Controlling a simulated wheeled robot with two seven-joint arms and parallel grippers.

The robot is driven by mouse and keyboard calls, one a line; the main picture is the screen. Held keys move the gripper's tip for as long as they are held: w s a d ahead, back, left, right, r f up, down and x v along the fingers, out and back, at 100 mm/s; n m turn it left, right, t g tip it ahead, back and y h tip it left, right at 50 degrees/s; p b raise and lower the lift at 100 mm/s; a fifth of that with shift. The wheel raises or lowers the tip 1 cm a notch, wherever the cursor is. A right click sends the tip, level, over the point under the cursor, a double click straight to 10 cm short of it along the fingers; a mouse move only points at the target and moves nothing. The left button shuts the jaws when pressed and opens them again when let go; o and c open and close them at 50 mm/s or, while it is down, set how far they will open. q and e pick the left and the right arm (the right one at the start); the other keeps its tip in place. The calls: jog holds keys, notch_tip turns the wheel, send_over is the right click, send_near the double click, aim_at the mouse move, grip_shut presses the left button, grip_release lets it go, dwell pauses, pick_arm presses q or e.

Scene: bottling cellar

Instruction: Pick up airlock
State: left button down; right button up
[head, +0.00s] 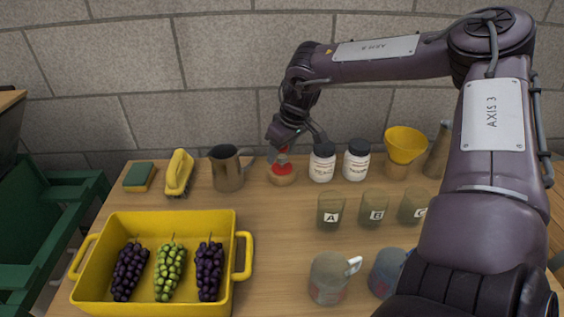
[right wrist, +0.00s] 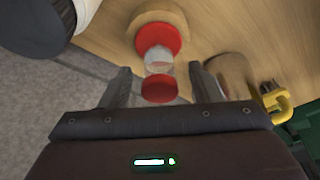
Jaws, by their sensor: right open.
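The airlock (head: 281,158), a small clear piece with red parts, stands upright on a round, light wooden base (head: 281,180) at the back of the table. In the right wrist view the airlock's red cap (right wrist: 160,89) is nearest, with its clear body and a wider red disc beyond. My right gripper (head: 294,143) is open and reaches down over the airlock. In the right wrist view the open fingers (right wrist: 160,78) lie on either side of it, with gaps visible. I cannot tell whether either finger touches it. My left gripper is not in view.
A metal jug (head: 228,170) stands left of the airlock, and a white jar with a black lid (head: 322,164) stands close on its right. A yellow brush (head: 178,174), lettered cups (head: 330,212) and a yellow grape crate (head: 165,222) are also on the table. A block wall rises behind.

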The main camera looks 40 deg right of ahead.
jog(key=c, duration=1.1)
jog(key=shift+r, duration=0.1)
